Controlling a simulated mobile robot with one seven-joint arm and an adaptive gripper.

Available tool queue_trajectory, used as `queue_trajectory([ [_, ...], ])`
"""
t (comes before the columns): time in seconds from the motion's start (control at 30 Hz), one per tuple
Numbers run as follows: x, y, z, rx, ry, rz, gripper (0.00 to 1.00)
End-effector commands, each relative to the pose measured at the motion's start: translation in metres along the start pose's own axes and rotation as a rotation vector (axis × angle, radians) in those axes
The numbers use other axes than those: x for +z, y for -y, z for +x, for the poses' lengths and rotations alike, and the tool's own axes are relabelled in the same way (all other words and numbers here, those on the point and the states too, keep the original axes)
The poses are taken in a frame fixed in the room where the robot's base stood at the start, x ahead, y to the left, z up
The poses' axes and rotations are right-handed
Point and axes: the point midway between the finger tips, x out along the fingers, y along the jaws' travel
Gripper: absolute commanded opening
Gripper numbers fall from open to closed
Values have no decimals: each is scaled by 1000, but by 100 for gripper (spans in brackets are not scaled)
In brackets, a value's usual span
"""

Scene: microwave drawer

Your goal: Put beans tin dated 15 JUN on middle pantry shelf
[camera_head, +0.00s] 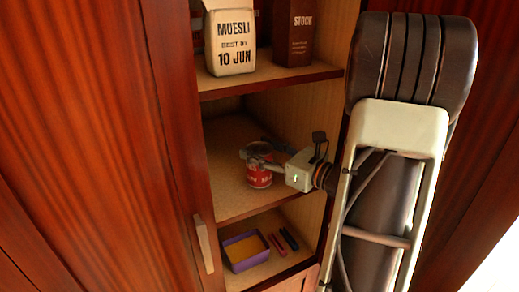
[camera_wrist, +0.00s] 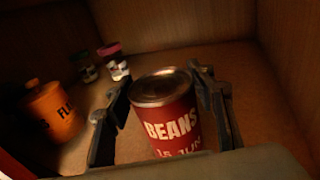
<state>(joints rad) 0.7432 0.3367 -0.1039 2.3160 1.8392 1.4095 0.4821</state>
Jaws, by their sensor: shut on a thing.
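The red beans tin (camera_head: 259,176) is at the middle pantry shelf (camera_head: 228,205), upright, in the head view. In the wrist view the tin (camera_wrist: 168,118) shows a silver lid and the words BEANS and 15 JUN, the date partly cut off at the bottom. My gripper (camera_head: 258,152) reaches in from the right and is shut on the tin, one finger on each side. The tin's base is low over the shelf board; I cannot tell whether it touches.
An orange canister (camera_wrist: 52,112) and small jars (camera_wrist: 114,62) stand left of the tin in the wrist view. The upper shelf holds a MUESLI pack (camera_head: 232,42) and a STOCK box (camera_head: 295,32). Below are a purple box (camera_head: 243,262) and pens. A cabinet door (camera_head: 110,150) stands at left.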

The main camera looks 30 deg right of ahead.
Motion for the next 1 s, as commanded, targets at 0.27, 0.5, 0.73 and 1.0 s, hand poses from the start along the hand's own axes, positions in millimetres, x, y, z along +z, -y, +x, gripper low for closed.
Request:
queue_trajectory([
  [0.27,-1,0,0,0,2,-1,68],
  [0.5,-3,0,0,0,-2,1,70],
  [0.73,9,0,0,0,1,-3,70],
  [1.0,54,0,-3,-1,3,-7,70],
])
